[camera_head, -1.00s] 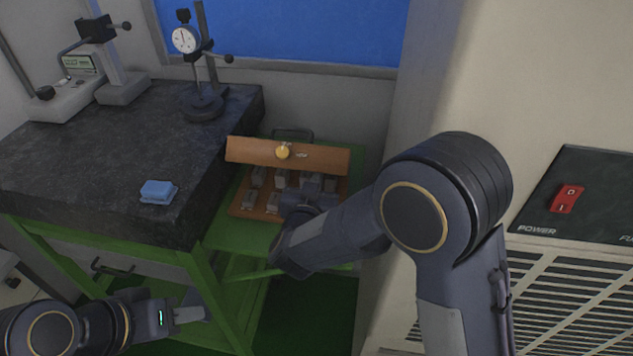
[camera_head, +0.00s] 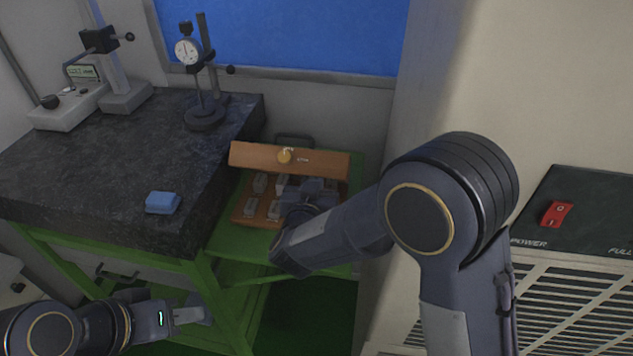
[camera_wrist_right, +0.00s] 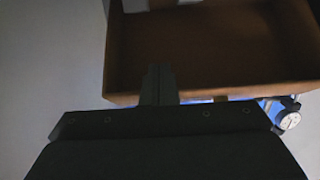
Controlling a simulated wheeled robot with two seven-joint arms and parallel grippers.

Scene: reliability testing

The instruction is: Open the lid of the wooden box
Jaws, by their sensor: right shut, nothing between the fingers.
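The wooden box (camera_head: 243,213) sits on the green shelf at the right of the dark stone table, with several grey metal blocks (camera_head: 260,182) showing inside. Its lid (camera_head: 330,163) is raised at the back, with a gold clasp (camera_head: 285,156) on it. My right gripper (camera_head: 308,188) is over the box's right half, in front of the lid, hiding some blocks. In the right wrist view, its fingers (camera_wrist_right: 158,84) are together and empty by the edge of a brown wooden panel (camera_wrist_right: 210,50), seemingly the lid; contact is unclear. My left gripper (camera_head: 200,312) is low at left, away from the box.
The stone table (camera_head: 90,150) holds a blue block (camera_head: 163,202), a dial gauge stand (camera_head: 204,112) and another instrument (camera_head: 70,105). A beige cabinet with a red power switch (camera_head: 557,214) stands close at the right. A grey wall is behind the box.

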